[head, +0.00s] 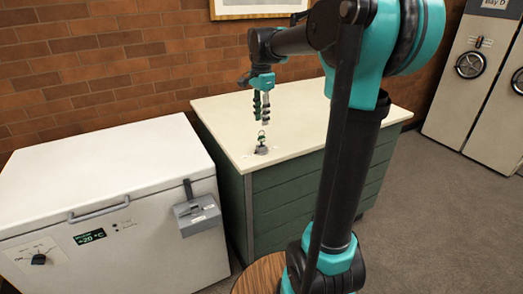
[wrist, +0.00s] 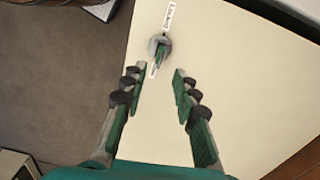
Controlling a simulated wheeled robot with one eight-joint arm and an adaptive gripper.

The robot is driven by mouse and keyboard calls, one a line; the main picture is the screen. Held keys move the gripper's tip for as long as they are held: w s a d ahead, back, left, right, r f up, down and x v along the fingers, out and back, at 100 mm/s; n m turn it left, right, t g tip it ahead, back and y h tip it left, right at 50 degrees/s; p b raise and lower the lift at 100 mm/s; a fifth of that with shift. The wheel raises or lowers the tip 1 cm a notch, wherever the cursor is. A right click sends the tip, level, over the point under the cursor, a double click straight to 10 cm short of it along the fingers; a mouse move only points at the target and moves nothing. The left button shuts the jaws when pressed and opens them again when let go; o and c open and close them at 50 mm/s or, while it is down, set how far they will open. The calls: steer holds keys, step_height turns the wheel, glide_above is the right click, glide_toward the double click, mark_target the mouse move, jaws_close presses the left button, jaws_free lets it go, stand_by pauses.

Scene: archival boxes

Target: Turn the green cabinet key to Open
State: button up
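The green key (head: 262,137) stands in a small grey lock base (head: 261,150) on the cream top of the green cabinet, near its front left corner. In the wrist view, the key (wrist: 160,53) shows as a narrow green shape over the round grey base (wrist: 153,42). A white label (wrist: 170,15) lies beyond the base and a smaller one (wrist: 153,69) on the near side; their words are hard to read. My gripper (head: 261,120) points down just above the key. It is open and empty, its fingertips (wrist: 155,71) apart from the key.
A white chest freezer (head: 100,175) with a grey box (head: 198,215) on its front stands left of the cabinet. The cabinet top (head: 310,110) is otherwise bare. A round wooden surface (head: 258,277) is at the bottom, and pale shelving units with wheels (head: 470,65) stand at right.

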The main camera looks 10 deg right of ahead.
mark_target(262, 136)
steer(key=shift+f+m, duration=0.25)
steer(key=shift+m, duration=0.25)
steer(key=shift+f, duration=3.65)
steer(key=shift+c, duration=0.3)
jaws_close()
